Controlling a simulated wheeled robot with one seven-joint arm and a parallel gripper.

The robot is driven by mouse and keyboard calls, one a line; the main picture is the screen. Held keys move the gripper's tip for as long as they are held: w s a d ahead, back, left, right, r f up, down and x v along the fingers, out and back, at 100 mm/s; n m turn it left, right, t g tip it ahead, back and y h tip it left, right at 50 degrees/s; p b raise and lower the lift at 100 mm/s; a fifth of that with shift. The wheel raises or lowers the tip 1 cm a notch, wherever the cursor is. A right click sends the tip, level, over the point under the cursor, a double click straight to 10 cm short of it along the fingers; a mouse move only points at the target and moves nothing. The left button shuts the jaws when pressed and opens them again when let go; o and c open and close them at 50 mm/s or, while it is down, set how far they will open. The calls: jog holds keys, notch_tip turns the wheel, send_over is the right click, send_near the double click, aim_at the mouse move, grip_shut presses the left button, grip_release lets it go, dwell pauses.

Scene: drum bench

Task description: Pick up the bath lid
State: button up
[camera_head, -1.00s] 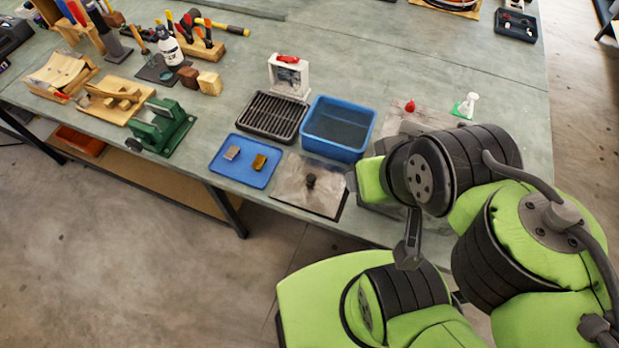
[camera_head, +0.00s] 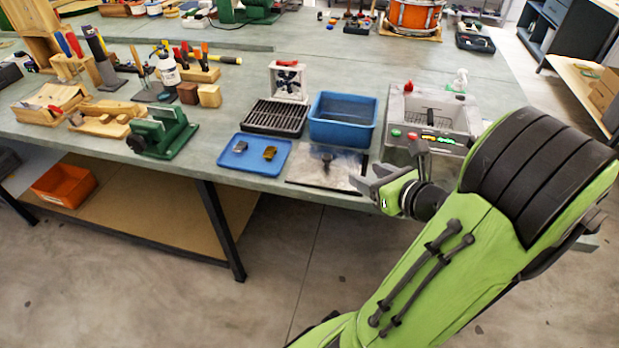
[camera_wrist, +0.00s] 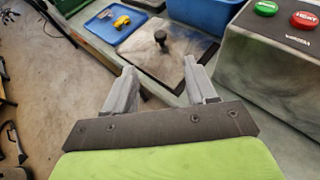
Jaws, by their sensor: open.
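The bath lid is a thin grey square plate (camera_head: 305,174) with a dark upright knob (camera_head: 326,161). It lies flat on the bench at the front edge, and the plate (camera_wrist: 140,50) and knob (camera_wrist: 162,38) also show in the wrist view. My gripper (camera_head: 366,178) is just right of the lid, near the bench's front edge. In the wrist view its two fingers (camera_wrist: 160,78) are spread apart with nothing between them. The knob is beyond the fingertips and apart from them. The grey bath (camera_head: 440,112) stands open to the right of the lid.
The bath's front has green (camera_wrist: 265,8) and red (camera_wrist: 304,20) buttons, close right of my gripper. A blue tub (camera_head: 342,132) stands behind the lid. A blue tray (camera_head: 236,160) with two small pieces lies left of it. A black rack (camera_head: 274,128) sits behind that tray.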

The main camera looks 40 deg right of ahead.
jog(key=p, duration=0.3)
send_near(328, 157)
jog(key=b+x, duration=0.4)
jog(key=x, duration=0.4)
jog(key=shift+w, duration=0.1)
jog(key=shift+c, duration=0.3)
grip_shut()
